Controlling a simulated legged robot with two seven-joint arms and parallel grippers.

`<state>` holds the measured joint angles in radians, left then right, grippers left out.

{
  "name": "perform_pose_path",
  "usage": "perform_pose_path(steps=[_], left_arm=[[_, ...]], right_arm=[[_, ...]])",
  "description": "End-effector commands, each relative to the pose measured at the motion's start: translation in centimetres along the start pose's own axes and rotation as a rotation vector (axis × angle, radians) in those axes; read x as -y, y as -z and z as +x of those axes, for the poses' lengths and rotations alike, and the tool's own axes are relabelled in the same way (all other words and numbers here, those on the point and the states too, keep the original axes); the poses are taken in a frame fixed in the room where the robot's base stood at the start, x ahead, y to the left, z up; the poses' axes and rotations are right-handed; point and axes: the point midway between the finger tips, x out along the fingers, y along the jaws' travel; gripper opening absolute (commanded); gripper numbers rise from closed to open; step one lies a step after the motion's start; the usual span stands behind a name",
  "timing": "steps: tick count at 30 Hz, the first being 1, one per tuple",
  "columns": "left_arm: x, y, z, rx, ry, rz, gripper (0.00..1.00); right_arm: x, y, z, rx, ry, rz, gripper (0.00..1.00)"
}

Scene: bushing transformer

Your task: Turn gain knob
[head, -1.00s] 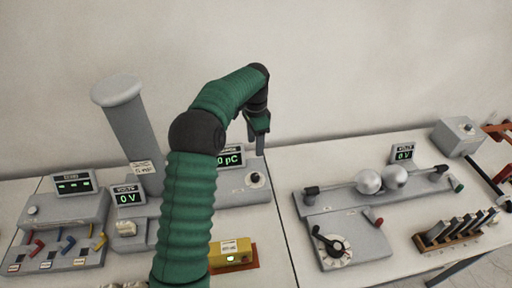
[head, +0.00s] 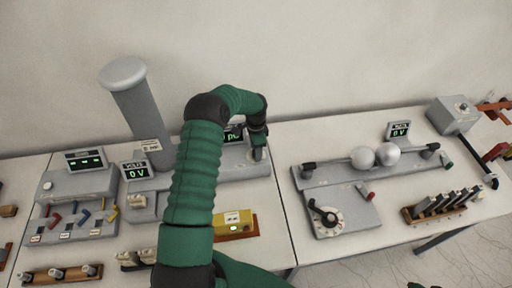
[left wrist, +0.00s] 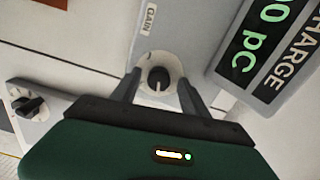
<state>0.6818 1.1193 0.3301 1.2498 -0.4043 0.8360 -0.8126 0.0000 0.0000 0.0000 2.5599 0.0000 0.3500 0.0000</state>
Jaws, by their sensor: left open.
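The gain knob (left wrist: 158,79) is a small black knob on a white round dial, beside a "GAIN" label, in the left wrist view. It sits on a grey box with a charge display (left wrist: 262,48) that reads pC in green. My left gripper (left wrist: 157,82) is open, with one finger on each side of the knob and a gap showing to both. In the head view my left gripper (head: 258,150) points down over the box's right part and hides the knob. My right gripper is not in view.
A yellow box (head: 232,224) stands in front of the charge box. A tall grey column (head: 140,115) and a volt display (head: 136,171) are to the left.

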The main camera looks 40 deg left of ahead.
Motion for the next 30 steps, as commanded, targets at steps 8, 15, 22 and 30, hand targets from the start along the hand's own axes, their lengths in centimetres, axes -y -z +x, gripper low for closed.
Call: perform_pose_path(steps=[8,15,22,30], left_arm=[[0.0,0.0,0.2,0.0,0.001,0.0,0.5],[0.1,0.0,0.2,-0.001,0.001,0.0,0.18],[0.1,0.0,0.2,-0.001,0.001,0.0,0.0],[0.2,0.0,0.1,-0.002,0.003,0.089,0.0]], right_arm=[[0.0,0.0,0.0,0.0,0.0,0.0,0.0],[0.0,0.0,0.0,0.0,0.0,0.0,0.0],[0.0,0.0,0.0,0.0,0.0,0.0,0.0],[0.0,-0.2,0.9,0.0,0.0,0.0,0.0]])
